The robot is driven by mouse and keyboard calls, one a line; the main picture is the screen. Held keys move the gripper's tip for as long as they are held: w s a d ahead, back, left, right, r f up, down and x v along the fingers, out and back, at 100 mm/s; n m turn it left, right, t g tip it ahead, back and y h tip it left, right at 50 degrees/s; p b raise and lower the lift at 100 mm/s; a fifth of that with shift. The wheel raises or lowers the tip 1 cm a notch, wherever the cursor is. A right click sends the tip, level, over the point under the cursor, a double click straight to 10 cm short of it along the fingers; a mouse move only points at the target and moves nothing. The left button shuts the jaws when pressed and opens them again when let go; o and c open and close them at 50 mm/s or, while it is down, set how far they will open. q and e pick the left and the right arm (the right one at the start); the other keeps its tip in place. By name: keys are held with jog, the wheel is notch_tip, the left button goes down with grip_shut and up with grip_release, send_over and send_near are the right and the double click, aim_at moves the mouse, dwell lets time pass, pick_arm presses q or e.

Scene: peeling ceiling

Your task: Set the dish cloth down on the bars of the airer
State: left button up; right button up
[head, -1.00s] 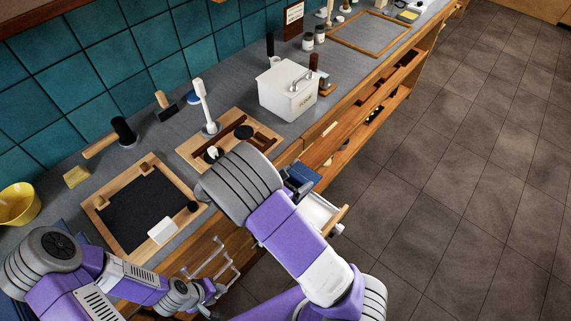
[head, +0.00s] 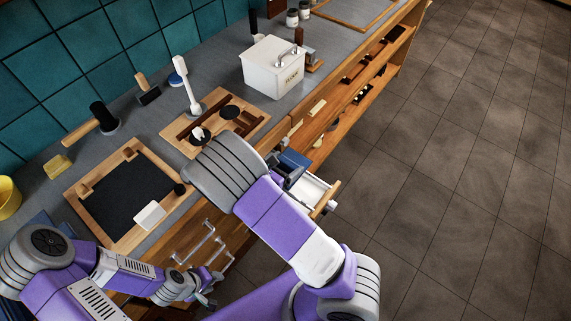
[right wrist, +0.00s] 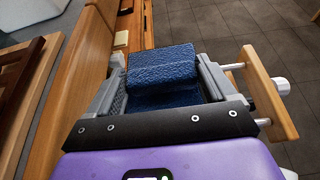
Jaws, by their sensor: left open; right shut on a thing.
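The dish cloth, blue and textured, shows in the right wrist view (right wrist: 160,68), folded over between the jaws. It is a small blue patch in the head view (head: 294,159). My right gripper (head: 287,173) is shut on it in front of the counter edge. A wooden rail with pale rods (right wrist: 268,95), which looks like part of the airer, is just right of the gripper; it also shows in the head view (head: 325,200). My arm hides part of it. I cannot tell whether cloth and rods touch. My left gripper (head: 210,291) is open and empty, low by the cabinet front.
Pale handle-like bars (head: 194,244) are on the cabinet front near my left gripper. The counter carries a black-panelled wooden frame (head: 75,190), a wooden board (head: 258,127), a white brush (head: 185,85) and a white tin (head: 270,75). The floor (head: 440,200) at right is clear.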

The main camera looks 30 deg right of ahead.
aim_at(285, 170)
jog(key=shift+f, duration=0.15)
jog(key=shift+f+b, duration=1.25)
jog(key=shift+f, duration=0.1)
jog(key=shift+f, duration=0.3)
jog(key=o, duration=0.9)
jog(key=shift+c, duration=0.2)
jog(key=v, duration=0.7)
jog(key=shift+s+a+p, duration=0.15)
jog(key=shift+a+p, duration=0.1)
jog(key=shift+p, duration=0.15)
jog(key=shift+r, duration=0.15)
